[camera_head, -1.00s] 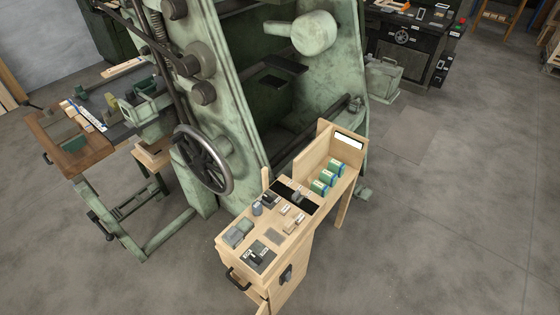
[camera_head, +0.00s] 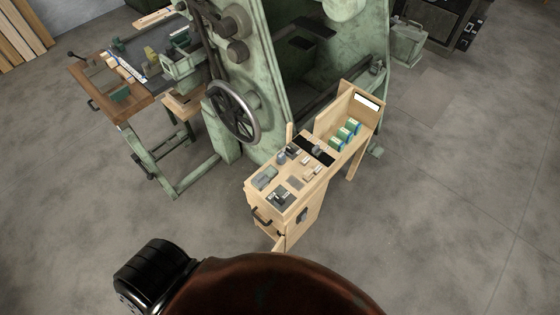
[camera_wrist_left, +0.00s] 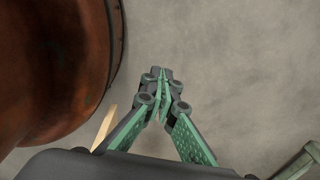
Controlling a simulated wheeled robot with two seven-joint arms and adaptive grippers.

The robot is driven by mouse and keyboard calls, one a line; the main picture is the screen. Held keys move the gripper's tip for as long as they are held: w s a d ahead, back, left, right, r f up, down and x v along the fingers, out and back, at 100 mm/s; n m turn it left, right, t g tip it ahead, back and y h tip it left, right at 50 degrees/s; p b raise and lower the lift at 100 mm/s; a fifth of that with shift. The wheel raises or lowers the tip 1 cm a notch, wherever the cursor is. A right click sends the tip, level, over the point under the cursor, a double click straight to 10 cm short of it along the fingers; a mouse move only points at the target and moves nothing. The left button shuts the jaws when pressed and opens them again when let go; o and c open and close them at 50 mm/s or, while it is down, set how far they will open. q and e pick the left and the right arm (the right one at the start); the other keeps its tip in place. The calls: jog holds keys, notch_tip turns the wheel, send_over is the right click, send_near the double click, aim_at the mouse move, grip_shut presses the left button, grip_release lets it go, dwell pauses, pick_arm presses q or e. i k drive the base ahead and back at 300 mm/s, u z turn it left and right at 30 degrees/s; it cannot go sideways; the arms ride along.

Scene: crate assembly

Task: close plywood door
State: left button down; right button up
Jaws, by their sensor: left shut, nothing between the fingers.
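The plywood door (camera_head: 280,243) shows as a narrow pale edge low on the near side of the wooden cabinet (camera_head: 300,218). It stands out from the cabinet and looks ajar; most of its face is hidden or too small to tell. In the left wrist view my left gripper (camera_wrist_left: 163,75) is shut and empty, pointing over bare concrete floor. A pale wooden strip (camera_wrist_left: 105,125) shows left of the fingers, partly covered; I cannot tell whether it is the door. My left gripper cannot be made out in the head view. My right gripper is not in view.
The cabinet top holds small parts and several green-and-blue spools (camera_head: 345,135). A black handle (camera_head: 262,220) juts from its front. A large green machine with a handwheel (camera_head: 233,110) stands behind. A workbench (camera_head: 110,95) is at left. Floor right of the cabinet is clear.

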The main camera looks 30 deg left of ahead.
aim_at(279, 247)
jog(key=u, duration=0.5)
jog(key=k, duration=0.45)
jog(key=u, duration=0.9)
jog(key=k, duration=1)
jog(key=u, duration=0.8)
jog(key=k, duration=0.55)
jog(key=z, duration=1.25)
